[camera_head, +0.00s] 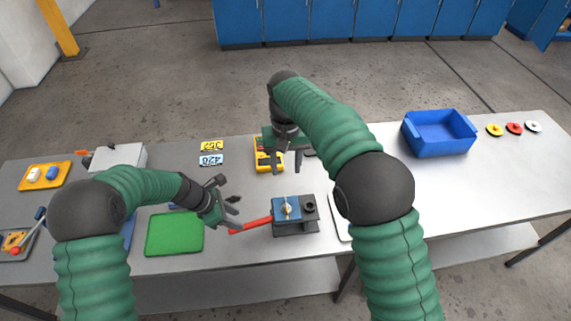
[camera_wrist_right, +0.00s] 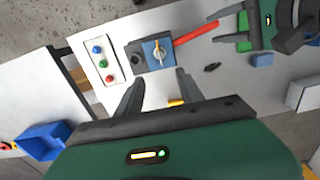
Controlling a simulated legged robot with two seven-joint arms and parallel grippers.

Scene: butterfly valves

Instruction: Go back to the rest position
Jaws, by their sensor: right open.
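The valve block (camera_head: 295,215) sits near the front middle of the table, with a blue plate, a pale knob and a red lever (camera_head: 250,225) pointing left. It also shows in the right wrist view (camera_wrist_right: 153,54). My right gripper (camera_head: 287,162) is open and empty, above the table behind the valve, in front of a yellow device (camera_head: 264,150) that it partly hides. Its two fingers (camera_wrist_right: 160,90) stand apart in the wrist view. My left gripper (camera_head: 230,202) looks open and empty, left of the valve above the lever's end, apart from it.
A green mat (camera_head: 174,233) lies left of the valve. A blue bin (camera_head: 438,134) and several coloured discs (camera_head: 514,128) are at the right. A yellow tray (camera_head: 45,175) and a white box (camera_head: 119,156) are at the left. My right arm hides part of a white panel, shown with coloured buttons (camera_wrist_right: 99,62).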

